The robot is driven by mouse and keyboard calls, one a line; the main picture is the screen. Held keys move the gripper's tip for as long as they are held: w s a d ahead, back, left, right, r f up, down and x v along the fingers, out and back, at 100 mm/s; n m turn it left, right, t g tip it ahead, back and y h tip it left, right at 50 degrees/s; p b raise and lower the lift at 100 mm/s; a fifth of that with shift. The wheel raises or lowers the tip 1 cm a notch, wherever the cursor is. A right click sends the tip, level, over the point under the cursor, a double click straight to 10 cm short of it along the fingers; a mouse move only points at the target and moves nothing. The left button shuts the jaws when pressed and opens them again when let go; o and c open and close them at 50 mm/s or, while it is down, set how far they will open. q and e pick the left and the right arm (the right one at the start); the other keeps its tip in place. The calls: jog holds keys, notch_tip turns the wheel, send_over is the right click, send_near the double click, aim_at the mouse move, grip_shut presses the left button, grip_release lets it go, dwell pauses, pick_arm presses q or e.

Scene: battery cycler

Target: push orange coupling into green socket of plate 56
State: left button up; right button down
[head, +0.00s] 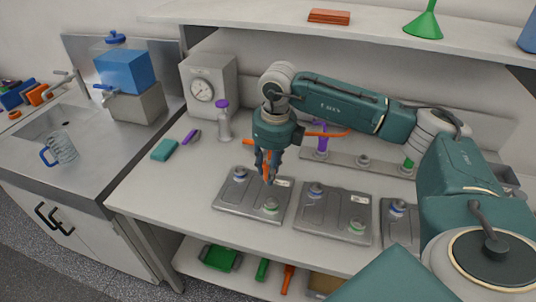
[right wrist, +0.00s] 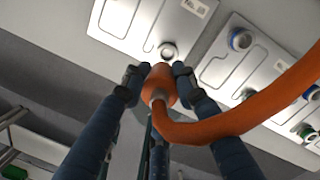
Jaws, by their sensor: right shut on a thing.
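My right gripper (head: 268,178) is shut on the orange coupling (right wrist: 160,84), above the left metal plate (head: 228,206). The coupling shows between both fingers in the right wrist view, with an orange hose (right wrist: 230,125) curving off to the right. The left plate has a blue-ringed socket (head: 240,173) at its back and a green-ringed socket (head: 270,205) near its front right. The coupling appears apart from both. In the right wrist view a socket (right wrist: 168,50) lies just beyond the coupling; its ring colour is unclear. The plate numbers are too small to read. My left gripper is out of view.
A middle plate (head: 334,222) and a partly hidden right plate (head: 391,233) lie alongside. Behind them is a grey rail (head: 340,160) with a purple fitting (head: 321,141). A gauge box (head: 208,86) and bottle (head: 224,122) stand back left. The front left bench is clear.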

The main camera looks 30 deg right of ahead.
jog(key=shift+s+d+f, duration=0.15)
jog(key=shift+d+f, duration=0.05)
jog(key=shift+f, duration=0.2)
jog(key=shift+d+f, duration=0.25)
jog(key=shift+f, duration=0.25)
jog(key=shift+f+b, duration=0.3)
jog(key=shift+b, duration=0.05)
jog(key=shift+f, duration=0.3)
notch_tip(320, 180, down, 4)
jog(key=b, duration=0.3)
jog(key=shift+f, duration=0.2)
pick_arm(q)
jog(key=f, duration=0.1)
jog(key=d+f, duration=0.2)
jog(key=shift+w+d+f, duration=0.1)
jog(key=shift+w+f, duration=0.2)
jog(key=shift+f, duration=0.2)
pick_arm(e)
jog(key=shift+f, duration=0.1)
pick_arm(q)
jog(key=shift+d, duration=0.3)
